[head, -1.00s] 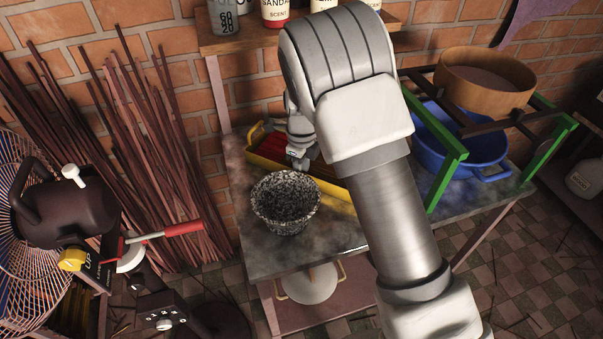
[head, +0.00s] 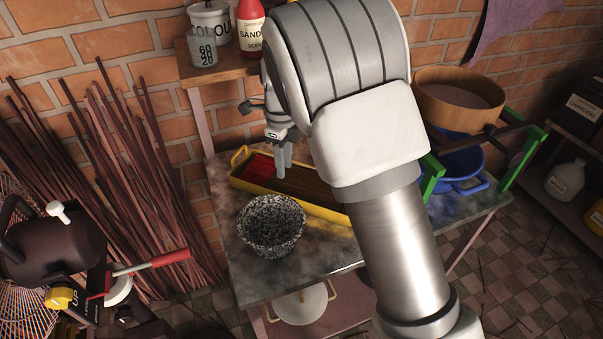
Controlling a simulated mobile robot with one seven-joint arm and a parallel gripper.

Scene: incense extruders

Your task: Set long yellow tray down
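The long yellow tray (head: 318,208) lies on the grey worktable behind the speckled mortar. It holds red sticks at its left end and brown sticks further right. My arm hides its right end. My gripper (head: 284,175) points down over the left half of the tray, with its fingertips close above or at the contents. The fingers look close together, with nothing visible between them. I cannot tell whether they touch anything or how far apart they are.
The black-and-white speckled mortar (head: 271,226) stands just in front of the tray. At right are a blue basin (head: 462,166), a green-ended rack (head: 523,157) and a round wooden sieve (head: 458,97). Jars stand on the shelf (head: 225,71) above. The table's front left corner (head: 262,285) is clear.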

